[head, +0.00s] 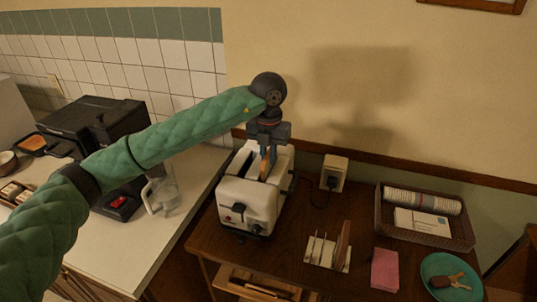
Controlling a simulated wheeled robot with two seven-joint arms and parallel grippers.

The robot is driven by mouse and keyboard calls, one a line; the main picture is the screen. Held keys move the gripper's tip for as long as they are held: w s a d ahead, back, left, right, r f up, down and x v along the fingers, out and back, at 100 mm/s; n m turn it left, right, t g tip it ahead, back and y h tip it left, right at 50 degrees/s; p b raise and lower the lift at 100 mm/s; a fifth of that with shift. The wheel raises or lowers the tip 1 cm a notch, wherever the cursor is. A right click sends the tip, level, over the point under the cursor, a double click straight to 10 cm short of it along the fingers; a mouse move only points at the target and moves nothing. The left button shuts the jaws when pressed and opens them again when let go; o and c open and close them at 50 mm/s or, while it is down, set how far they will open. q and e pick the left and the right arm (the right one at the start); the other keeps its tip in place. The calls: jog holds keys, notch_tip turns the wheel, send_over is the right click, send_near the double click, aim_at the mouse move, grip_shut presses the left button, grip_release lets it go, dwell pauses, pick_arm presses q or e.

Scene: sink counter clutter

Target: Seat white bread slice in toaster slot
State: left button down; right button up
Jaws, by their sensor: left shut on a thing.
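The toaster (246,207) is cream-white with a dark front lever and stands on the dark wooden side table. My left gripper (269,153) points down above the toaster's top, toward its rear right part. It is shut on the bread slice (265,170), of which only a narrow tan edge shows between the fingers at the slots. The fingers and toaster top hide the rest, so I cannot tell how deep the slice sits. My right gripper is out of view.
A rack (327,252) with a brown slice-like piece, a pink block (385,269), a teal plate (451,279) and a brown basket (425,237) stand to the right. A wall outlet (333,173) with a plug is behind. A coffee machine (95,127) and glass jug (162,193) stand left.

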pick_arm(q)
jog(key=shift+f, duration=0.6)
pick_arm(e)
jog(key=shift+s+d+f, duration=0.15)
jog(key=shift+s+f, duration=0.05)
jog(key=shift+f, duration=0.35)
pick_arm(q)
jog(key=shift+f, duration=0.1)
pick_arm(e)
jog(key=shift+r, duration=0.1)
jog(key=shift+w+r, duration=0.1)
